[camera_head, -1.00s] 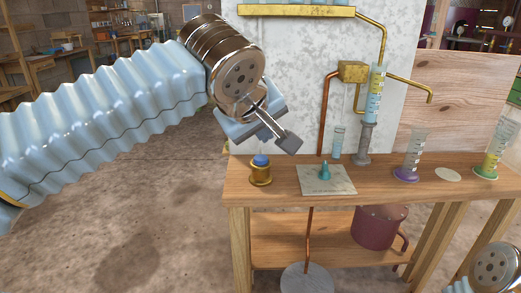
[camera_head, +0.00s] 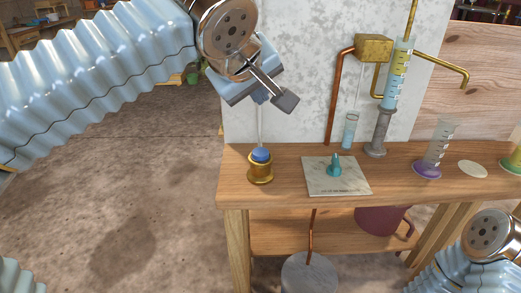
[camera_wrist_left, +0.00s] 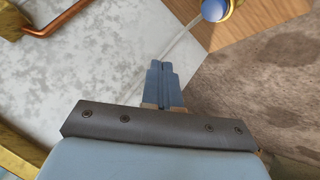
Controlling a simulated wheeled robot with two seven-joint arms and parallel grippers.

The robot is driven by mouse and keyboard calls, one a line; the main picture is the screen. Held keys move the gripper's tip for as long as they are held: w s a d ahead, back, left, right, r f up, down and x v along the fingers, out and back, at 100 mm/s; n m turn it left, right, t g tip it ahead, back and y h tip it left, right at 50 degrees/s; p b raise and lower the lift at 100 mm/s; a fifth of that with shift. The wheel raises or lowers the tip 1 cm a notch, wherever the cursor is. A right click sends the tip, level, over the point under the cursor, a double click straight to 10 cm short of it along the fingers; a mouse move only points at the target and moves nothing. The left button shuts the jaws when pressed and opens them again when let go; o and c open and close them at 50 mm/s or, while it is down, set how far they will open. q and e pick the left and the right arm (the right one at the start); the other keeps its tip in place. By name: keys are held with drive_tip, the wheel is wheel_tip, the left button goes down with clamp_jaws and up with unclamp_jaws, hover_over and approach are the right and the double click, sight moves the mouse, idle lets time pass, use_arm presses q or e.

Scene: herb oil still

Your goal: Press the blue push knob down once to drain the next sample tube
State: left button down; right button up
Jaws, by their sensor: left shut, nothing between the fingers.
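The blue push knob (camera_head: 261,155) sits upright in a round brass collar (camera_head: 260,174) at the left end of the wooden bench. It also shows at the top edge of the left wrist view (camera_wrist_left: 215,9). My left gripper (camera_head: 261,98) is shut and empty, above the knob and apart from it. Its closed blue fingers show in the left wrist view (camera_wrist_left: 162,66). A small tube with light blue liquid (camera_head: 350,131) stands at the back of the bench. My right gripper is out of view; only part of my right arm shows at bottom right.
A yellow-and-blue graduated tube (camera_head: 397,75) stands on a grey support (camera_head: 379,134). A purple-based cylinder (camera_head: 435,150) is farther right. A pale panel (camera_head: 300,70) rises behind; copper pipe (camera_head: 334,105) runs up it.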

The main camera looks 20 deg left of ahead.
use_arm(q)
drive_tip(key=b, duration=0.7)
hover_over(258, 154)
wheel_tip(258, 154, down, 8)
drive_tip(key=shift+f, duration=0.35)
idle(1.4)
drive_tip(key=shift+f+b, duration=0.4)
drive_tip(key=shift+b, duration=0.15)
drive_tip(key=shift+f+b, duration=0.45)
idle(0.4)
idle(0.3)
drive_tip(key=shift+r+p, duration=0.7)
drive_tip(key=shift+r, duration=0.15)
